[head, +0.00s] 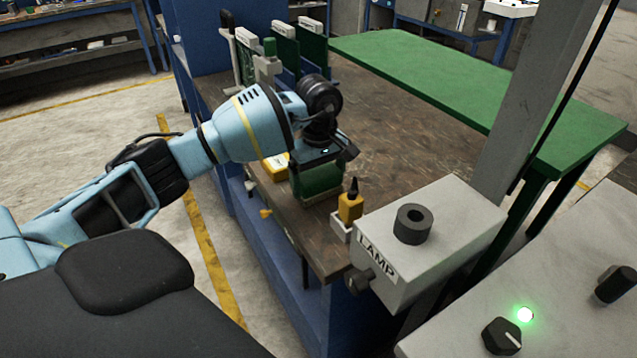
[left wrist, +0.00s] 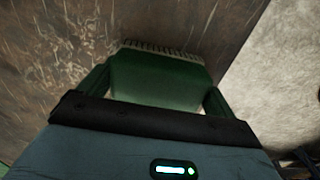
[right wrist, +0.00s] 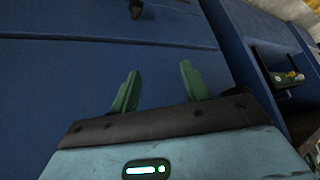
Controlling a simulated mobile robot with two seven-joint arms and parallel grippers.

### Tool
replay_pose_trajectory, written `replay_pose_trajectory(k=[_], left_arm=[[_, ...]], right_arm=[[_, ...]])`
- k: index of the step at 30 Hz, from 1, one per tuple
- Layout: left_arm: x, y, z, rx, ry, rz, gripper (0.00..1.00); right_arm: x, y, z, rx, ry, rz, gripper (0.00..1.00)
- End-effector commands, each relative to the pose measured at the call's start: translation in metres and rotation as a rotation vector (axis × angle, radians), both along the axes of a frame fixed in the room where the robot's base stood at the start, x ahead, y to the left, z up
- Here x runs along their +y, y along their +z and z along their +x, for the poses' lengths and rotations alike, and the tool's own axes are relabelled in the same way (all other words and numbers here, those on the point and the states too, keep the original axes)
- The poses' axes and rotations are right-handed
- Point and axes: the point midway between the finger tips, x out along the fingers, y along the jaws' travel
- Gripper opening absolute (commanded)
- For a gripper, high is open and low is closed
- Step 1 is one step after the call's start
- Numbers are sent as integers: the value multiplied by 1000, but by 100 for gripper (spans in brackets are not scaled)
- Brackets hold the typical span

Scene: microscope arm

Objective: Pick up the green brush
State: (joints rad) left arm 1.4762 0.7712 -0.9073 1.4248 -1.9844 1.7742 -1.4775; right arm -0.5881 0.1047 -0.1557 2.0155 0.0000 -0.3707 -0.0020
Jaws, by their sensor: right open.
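The green brush (head: 318,182), a block with pale bristles along its lower edge, is at the front part of the brown bench top. It also shows in the left wrist view (left wrist: 158,80). My left gripper (head: 320,160) is over it, with one finger on each side of the block. The fingers sit close against its sides; I cannot tell whether they press on it. I cannot tell whether the bristles touch the bench. My right gripper (right wrist: 160,88) is open and empty, in front of a blue cabinet face.
A yellow bottle with a black tip (head: 350,202) stands close to the brush, beside the LAMP box (head: 425,240). A yellow item (head: 275,167) lies behind. Green boards in a rack (head: 285,52) stand at the back. The bench's right part (head: 420,110) is clear.

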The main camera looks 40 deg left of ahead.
Motion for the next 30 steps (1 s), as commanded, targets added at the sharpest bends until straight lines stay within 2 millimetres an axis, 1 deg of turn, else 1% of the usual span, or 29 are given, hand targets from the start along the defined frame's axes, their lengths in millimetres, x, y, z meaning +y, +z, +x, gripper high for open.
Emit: replay_pose_trajectory(k=[1, 3, 4, 11, 16, 20, 23, 24, 30], left_arm=[[0, 0, 0, 0, 0, 0, 78], [0, 0, 0, 0, 0, 0, 69], [0, 0, 0, 0, 0, 0, 66], [0, 1, 0, -1, 0, 0, 66], [0, 8, 1, -3, 1, 0, 66], [0, 21, 1, -3, 0, 0, 66], [1, 38, 1, -4, 0, 0, 66], [1, 36, -6, 1, -1, 2, 66], [-3, 38, -35, 0, -1, 1, 66]], right_arm=[[0, 0, 0, 0, 0, 0, 46], [0, 0, 0, 1, 0, 0, 46], [0, 0, 0, 1, 0, 0, 46], [0, 0, -1, 2, 0, 0, 46], [0, -2, -1, 4, 0, -1, 46], [0, -4, -3, 8, 1, -1, 46], [0, -6, -4, 12, 1, -1, 46], [0, -6, -4, 12, 1, -1, 46], [0, -6, -5, 13, 1, -1, 46]])
